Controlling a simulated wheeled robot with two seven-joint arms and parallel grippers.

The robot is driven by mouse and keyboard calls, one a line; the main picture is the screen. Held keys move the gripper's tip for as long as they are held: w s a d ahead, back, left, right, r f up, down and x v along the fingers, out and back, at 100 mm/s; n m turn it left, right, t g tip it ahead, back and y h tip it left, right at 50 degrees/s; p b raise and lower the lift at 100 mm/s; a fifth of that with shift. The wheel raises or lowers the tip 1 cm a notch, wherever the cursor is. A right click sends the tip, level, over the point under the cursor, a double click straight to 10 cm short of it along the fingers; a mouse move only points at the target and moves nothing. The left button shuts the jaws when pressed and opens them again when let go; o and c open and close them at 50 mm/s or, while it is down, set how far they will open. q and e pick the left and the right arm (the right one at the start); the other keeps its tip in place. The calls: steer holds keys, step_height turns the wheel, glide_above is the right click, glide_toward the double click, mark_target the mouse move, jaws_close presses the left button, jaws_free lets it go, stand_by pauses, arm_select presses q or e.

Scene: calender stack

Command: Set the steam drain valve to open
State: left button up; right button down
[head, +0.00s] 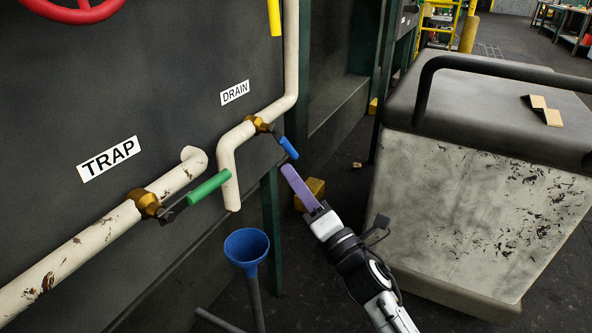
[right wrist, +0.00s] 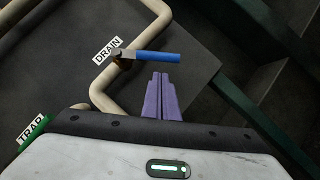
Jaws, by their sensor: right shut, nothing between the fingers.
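The drain valve has a brass body (head: 258,124) on a cream pipe under the DRAIN label (head: 235,92). Its blue lever (head: 288,147) points out from the pipe, down to the right in the head view. In the right wrist view the blue lever (right wrist: 152,57) sticks out to the right, across the pipe. My right gripper (head: 290,172), with purple fingers, is shut and empty. Its fingertips are just below the blue lever's end in the head view; the right wrist view shows the fingers (right wrist: 161,76) below the lever, apparently apart from it. My left gripper is not in view.
The trap valve's green lever (head: 209,187) is on the lower pipe by the TRAP label (head: 108,158). A blue funnel (head: 247,246) stands below the drain pipe's open end. A yellow block (head: 312,190) lies behind my gripper.

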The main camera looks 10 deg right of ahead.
steer(key=shift+w+d+r, duration=0.35)
steer(key=shift+w+r, duration=0.25)
steer(key=shift+w, duration=0.2)
